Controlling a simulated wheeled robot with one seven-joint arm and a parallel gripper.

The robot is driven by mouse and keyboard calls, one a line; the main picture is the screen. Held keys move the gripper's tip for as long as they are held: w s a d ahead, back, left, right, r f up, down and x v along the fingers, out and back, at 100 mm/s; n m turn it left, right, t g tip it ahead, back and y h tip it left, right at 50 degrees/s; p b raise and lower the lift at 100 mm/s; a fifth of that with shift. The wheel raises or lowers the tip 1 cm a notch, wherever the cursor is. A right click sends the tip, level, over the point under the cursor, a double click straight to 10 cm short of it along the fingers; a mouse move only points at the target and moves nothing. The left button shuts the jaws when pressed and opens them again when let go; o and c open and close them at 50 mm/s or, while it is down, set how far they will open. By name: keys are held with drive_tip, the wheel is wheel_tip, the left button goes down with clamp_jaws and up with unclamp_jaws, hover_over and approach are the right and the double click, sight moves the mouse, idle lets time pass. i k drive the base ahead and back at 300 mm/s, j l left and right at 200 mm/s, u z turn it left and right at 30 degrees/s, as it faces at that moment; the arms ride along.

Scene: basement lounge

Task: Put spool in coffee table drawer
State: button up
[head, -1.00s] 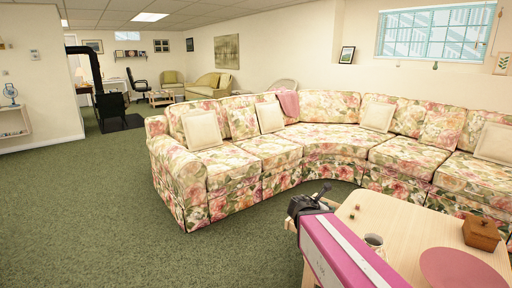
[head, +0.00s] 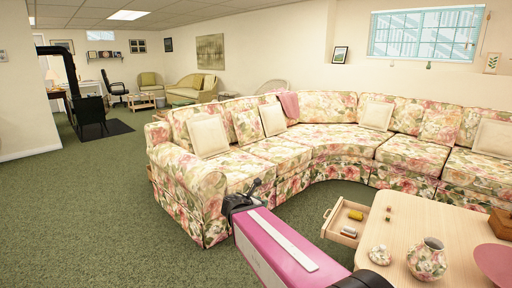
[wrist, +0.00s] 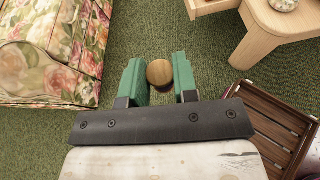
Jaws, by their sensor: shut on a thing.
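My gripper (wrist: 159,82) points down over the green carpet, its green fingers shut on a round wooden piece, which I take to be the spool (wrist: 159,72). Only its round end shows; the rest is hidden. In the head view my gripper (head: 240,198) is left of the coffee table (head: 405,232), and the spool cannot be made out. The coffee table drawer (head: 328,232) stands pulled out on the table's left side. A yellow cylinder (head: 355,214) and a small pale item (head: 348,232) lie in it. The drawer's corner (wrist: 208,7) shows at the wrist view's top.
A floral sectional sofa (head: 230,178) curves behind the table. A floral vase (head: 427,262), a small floral dish (head: 380,255), a wooden box (head: 501,224) and a pink round mat (head: 497,262) are on the tabletop. A slatted wooden crate (wrist: 275,125) stands on the carpet near my gripper.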

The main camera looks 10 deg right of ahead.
sight(350, 225)
drive_tip(key=i+u, duration=0.1)
drive_tip(key=i, duration=0.55)
drive_tip(key=i+l+u, duration=0.15)
drive_tip(key=i, duration=0.55)
drive_tip(key=i+l+u, duration=0.1)
drive_tip(key=i, duration=0.55)
